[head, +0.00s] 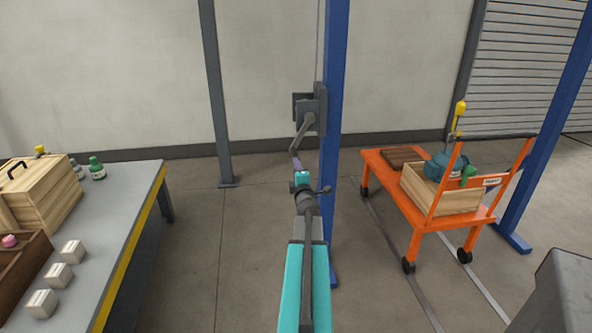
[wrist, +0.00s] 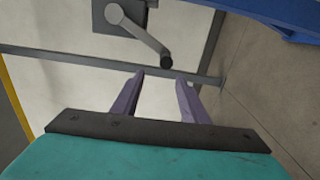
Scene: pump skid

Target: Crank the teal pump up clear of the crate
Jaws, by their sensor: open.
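The teal pump (head: 438,167) sits in the open wooden crate (head: 440,197) on an orange cart, its lower part hidden by the crate wall. A yellow hook block (head: 460,112) hangs just above it. The grey winch (head: 318,104) is mounted on a blue post, and its crank (head: 303,133) points down and slightly left. In the wrist view, the crank (wrist: 142,34) ends in a dark knob (wrist: 166,61). My gripper (head: 296,156) is just below the crank's end. In the wrist view its purple fingers (wrist: 159,76) are apart, with the knob just beyond the tips and nothing between them.
The orange cart (head: 379,177) stands on floor rails at right, with a brown board (head: 402,155) on it. The blue post (head: 334,110) rises close beside my arm. A grey workbench (head: 135,200) with boxes and bottles is at left. Floor between bench and post is clear.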

